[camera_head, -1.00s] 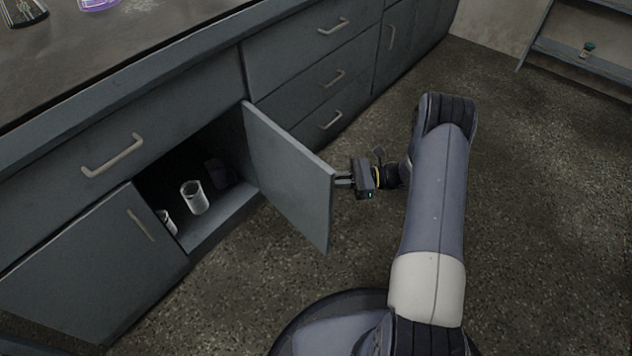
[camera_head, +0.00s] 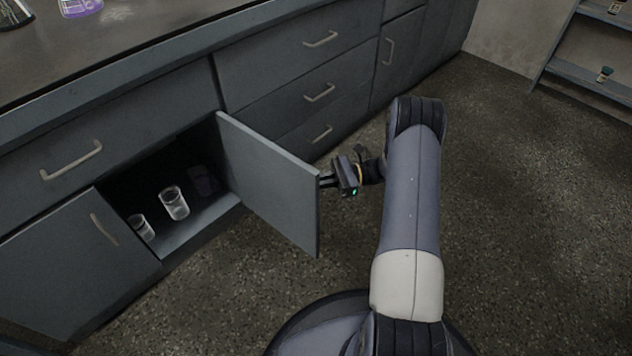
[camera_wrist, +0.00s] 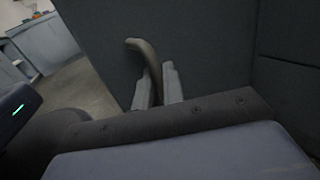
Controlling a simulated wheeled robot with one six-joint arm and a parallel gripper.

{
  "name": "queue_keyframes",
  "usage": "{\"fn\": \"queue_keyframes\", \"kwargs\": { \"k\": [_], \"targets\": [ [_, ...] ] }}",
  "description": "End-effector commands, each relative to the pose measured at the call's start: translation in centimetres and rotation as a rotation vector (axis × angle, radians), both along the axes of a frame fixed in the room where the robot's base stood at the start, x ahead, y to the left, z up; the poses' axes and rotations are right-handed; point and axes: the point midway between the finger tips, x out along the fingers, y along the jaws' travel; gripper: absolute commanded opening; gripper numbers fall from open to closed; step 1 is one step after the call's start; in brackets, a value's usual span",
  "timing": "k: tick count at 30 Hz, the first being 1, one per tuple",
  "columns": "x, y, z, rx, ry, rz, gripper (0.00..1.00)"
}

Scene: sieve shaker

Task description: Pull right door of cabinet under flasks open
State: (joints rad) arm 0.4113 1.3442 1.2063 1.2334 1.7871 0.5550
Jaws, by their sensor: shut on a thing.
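The right door (camera_head: 268,186) of the cabinet under the flasks stands wide open in the head view, swung out from the cabinet front. My gripper (camera_head: 327,180) is at the door's outer edge, on its far face. In the wrist view the door's front face (camera_wrist: 205,45) fills much of the picture. There the curved handle (camera_wrist: 147,60) passes between the fingers of my gripper (camera_wrist: 158,88), which is shut on it. The head view hides the handle behind the door. The left door (camera_head: 75,262) is closed.
Inside the cabinet stand a glass beaker (camera_head: 174,203), a smaller one (camera_head: 141,228) and a dark object (camera_head: 204,181). A purple flask (camera_head: 80,6) is on the counter (camera_head: 135,42). Drawers (camera_head: 318,92) lie right of the opening. The floor (camera_head: 540,220) at right is clear.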

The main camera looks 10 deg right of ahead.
Motion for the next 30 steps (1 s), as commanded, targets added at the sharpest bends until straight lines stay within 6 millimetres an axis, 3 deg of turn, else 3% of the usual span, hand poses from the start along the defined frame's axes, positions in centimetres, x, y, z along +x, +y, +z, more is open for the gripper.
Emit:
{"fn": "queue_keyframes", "kwargs": {
  "k": [5, 6, 13, 23, 30],
  "targets": [
    [0.4, 0.3, 0.1, -0.003, -0.008, -0.005, 0.00],
    [0.4, 0.3, 0.1, -0.003, -0.008, -0.006, 0.12],
    [0.3, 0.2, 0.1, 0.000, -0.005, -0.004, 0.31],
    [0.2, -0.5, 0.1, 0.001, -0.003, -0.005, 0.31],
    [0.2, -4.8, 0.3, 0.000, -0.004, -0.007, 0.31]
  ]
}}
